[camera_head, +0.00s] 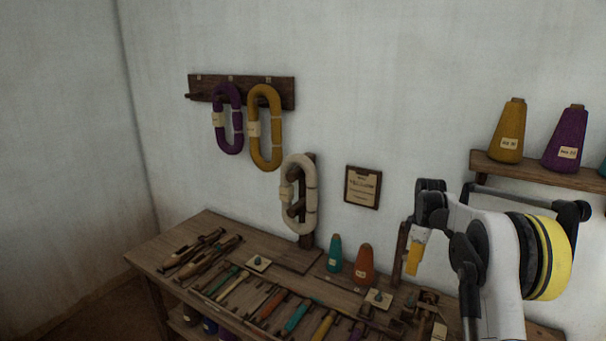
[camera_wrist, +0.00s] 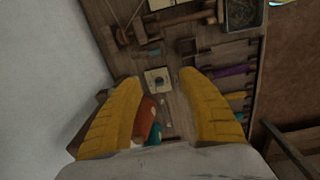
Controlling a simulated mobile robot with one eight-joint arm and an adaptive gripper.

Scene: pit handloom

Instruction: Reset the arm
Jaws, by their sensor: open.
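My arm reaches in from the right in the head view, in front of the wall and above the right part of the workbench. My gripper (camera_head: 414,258) shows there with a yellow finger pointing down. In the wrist view my gripper (camera_wrist: 160,82) has its two yellow fingers spread wide apart, with nothing held between them. Below the gap lies the wooden workbench (camera_wrist: 180,110) with a small pale card (camera_wrist: 157,80) on it. An orange cone and a teal cone show partly, near the left finger.
The workbench (camera_head: 215,228) carries wooden shuttles (camera_head: 205,255), a teal cone (camera_head: 335,253), an orange cone (camera_head: 363,264) and several small tools. A skein stand (camera_head: 309,168) rises at its back. Hanks hang from a wall rack (camera_head: 245,90). A shelf (camera_head: 540,173) with thread cones stands behind my arm.

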